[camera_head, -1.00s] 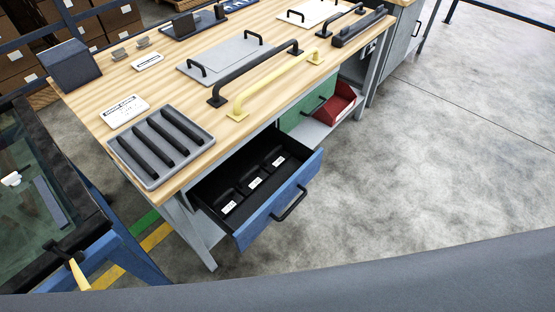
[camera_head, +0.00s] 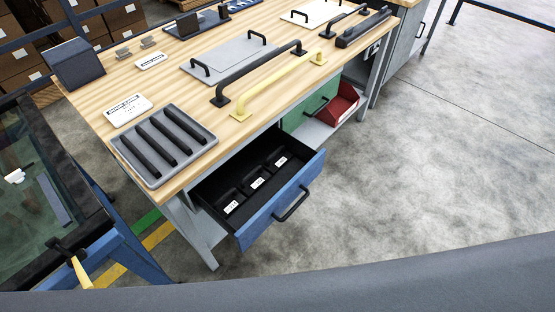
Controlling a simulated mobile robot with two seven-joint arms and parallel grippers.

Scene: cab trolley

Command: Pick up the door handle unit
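Neither of my grippers is in view. Several handle-like things show, and I cannot tell which is the door handle unit. The open blue drawer (camera_head: 279,205) holds three dark units with white labels, including a near one (camera_head: 230,202), a middle one (camera_head: 256,180) and a far one (camera_head: 279,158). On the wooden workbench (camera_head: 185,83) a long black handle bar (camera_head: 258,72) and a yellow handle bar (camera_head: 278,84) lie side by side near the front edge. A grey tray (camera_head: 151,180) at the near corner holds several black bars (camera_head: 175,132).
A grey plate with two black handles (camera_head: 232,61) and a white label plate (camera_head: 127,110) lie on the bench. A dark box (camera_head: 78,66) stands at its left. A red bin (camera_head: 340,106) sits on the shelf below. A glass panel on a blue stand (camera_head: 40,200) is left. Right floor is clear.

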